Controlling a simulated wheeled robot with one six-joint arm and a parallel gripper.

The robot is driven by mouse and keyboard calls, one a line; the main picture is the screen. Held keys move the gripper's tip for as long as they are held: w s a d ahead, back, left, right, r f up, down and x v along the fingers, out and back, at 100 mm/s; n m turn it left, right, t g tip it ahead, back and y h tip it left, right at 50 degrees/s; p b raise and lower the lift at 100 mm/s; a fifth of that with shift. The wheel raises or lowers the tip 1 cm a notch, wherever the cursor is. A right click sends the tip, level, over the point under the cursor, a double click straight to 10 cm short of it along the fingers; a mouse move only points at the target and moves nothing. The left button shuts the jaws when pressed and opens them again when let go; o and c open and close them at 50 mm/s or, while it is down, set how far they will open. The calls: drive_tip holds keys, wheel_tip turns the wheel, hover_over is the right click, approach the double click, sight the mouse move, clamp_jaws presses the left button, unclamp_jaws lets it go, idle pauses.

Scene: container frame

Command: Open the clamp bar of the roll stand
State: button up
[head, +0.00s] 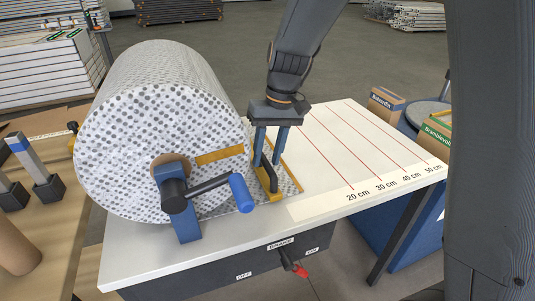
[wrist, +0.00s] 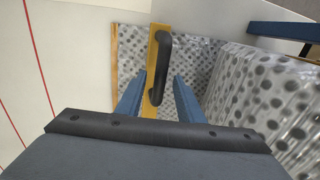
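The clamp bar is a yellow bar (head: 275,197) with a black handle (head: 268,176), lying across the dotted sheet beside the large roll (head: 135,140). In the wrist view the yellow bar (wrist: 155,55) and its black handle (wrist: 165,55) run away from me. The bar looks flat on the sheet. My gripper (head: 267,163) points down at the handle with its blue fingers apart. In the wrist view my gripper (wrist: 158,76) has one finger on each side of the near part of the handle, with gaps visible. The bar's far end is hidden in the head view.
A crank with a blue grip (head: 241,193) sticks out in front of the roll. A red brake lever (head: 300,271) is on the table's front. The white tabletop (head: 325,125) with red length lines is clear to the right. Boxes (head: 386,103) stand behind it.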

clamp_jaws()
drive_tip(key=shift+r, duration=0.1)
